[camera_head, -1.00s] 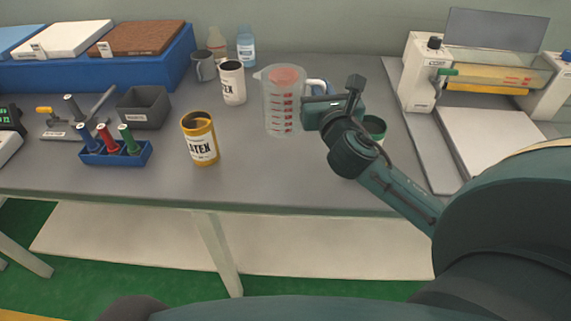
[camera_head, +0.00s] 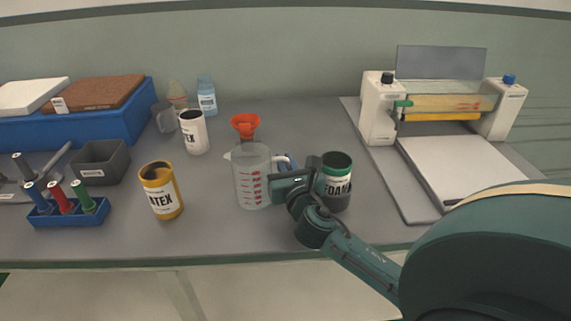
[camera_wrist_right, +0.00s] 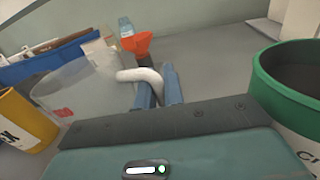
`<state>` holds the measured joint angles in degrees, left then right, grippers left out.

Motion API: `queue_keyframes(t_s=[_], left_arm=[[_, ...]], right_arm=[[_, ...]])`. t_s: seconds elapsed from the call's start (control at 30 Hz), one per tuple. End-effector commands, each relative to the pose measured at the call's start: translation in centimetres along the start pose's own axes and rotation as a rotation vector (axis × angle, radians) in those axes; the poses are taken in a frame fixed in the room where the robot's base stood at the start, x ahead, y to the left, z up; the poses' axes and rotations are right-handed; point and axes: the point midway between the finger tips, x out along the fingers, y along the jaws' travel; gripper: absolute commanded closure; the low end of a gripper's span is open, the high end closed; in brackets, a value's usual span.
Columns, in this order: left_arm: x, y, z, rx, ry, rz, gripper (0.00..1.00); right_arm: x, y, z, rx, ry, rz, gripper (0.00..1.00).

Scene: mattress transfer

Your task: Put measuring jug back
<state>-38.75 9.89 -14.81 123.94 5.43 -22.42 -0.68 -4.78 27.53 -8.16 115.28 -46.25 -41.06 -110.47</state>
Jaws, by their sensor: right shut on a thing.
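The clear measuring jug (camera_head: 253,178) with red markings is upright near the middle of the grey bench. My right gripper (camera_head: 285,172) is at the jug's right side. In the right wrist view, its blue fingers (camera_wrist_right: 158,88) are shut on the jug's white handle (camera_wrist_right: 138,76), and the clear jug body (camera_wrist_right: 75,92) is on the left. The gripper's body hides part of the handle in the head view. I cannot tell whether the jug's base touches the bench. My left gripper is not in view.
A green FOAM tin (camera_head: 337,190) stands close to the right of my gripper. An orange funnel (camera_head: 245,125) is behind the jug. A yellow LATEX tin (camera_head: 161,192) and a white tin (camera_head: 194,133) are left. A coating machine (camera_head: 440,110) is at right. Bench behind the funnel is clear.

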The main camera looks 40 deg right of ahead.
Motion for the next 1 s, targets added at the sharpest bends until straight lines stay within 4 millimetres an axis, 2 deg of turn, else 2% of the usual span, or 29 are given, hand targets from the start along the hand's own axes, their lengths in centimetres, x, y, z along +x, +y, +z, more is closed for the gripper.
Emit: queue_keyframes(t_s=[0.17,0.2,0.43,0.77,0.87,1.0], left_arm=[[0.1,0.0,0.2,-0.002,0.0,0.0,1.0],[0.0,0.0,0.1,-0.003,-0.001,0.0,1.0],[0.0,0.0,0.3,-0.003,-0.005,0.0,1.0],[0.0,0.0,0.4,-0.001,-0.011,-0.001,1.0],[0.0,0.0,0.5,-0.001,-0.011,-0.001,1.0],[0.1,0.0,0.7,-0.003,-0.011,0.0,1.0]], right_arm=[[0.0,0.0,-0.4,0.0,-0.001,0.0,1.0],[0.0,0.0,-0.3,0.0,-0.001,0.0,0.87],[0.0,0.0,-0.3,0.0,0.0,0.0,0.68],[-0.3,0.0,0.0,0.0,0.002,0.0,0.68],[-1.7,0.0,-0.1,-0.001,0.003,0.001,0.68],[-4.7,0.0,-0.2,0.001,0.005,0.002,0.68]])
